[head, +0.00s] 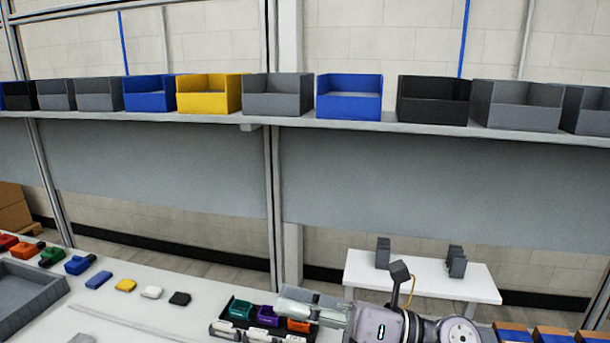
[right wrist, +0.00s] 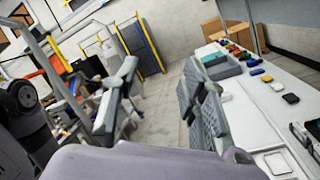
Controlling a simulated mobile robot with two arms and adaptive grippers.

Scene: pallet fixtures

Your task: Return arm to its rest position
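My right gripper (head: 300,304) comes in from the lower right in the head view, its fingers over a dark tray (head: 222,328) on the white table. In the right wrist view the two grey fingers of the right gripper (right wrist: 160,80) stand wide apart. Only the floor and background show between them, and nothing is held. My left gripper is in neither view.
The dark tray holds green, purple, orange and white pieces. Several coloured pieces (head: 78,264) and a grey bin (head: 30,295) lie at left on the white table (head: 140,310). A shelf (head: 400,127) of bins runs above. A small white table (head: 420,277) stands behind.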

